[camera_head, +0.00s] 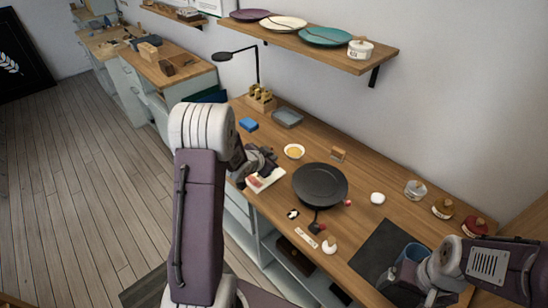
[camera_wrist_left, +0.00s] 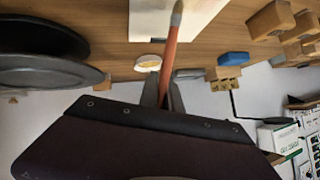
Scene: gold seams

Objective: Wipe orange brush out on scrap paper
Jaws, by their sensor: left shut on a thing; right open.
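My left gripper (camera_head: 262,165) is shut on the orange brush (camera_wrist_left: 170,58), which shows clearly in the left wrist view. The brush's pale tip lies over the white scrap paper (camera_wrist_left: 148,22) in that view; I cannot tell whether it touches. In the head view the paper (camera_head: 256,185) lies near the table's front edge, partly hidden by my left gripper.
A dark round plate (camera_head: 320,183) stands right of the paper. A white bowl with yellow contents (camera_head: 294,151), a blue block (camera_head: 248,124) and a grey tray (camera_head: 288,117) lie behind. A dark mat (camera_head: 380,248) lies at the right. Small items lie along the front edge.

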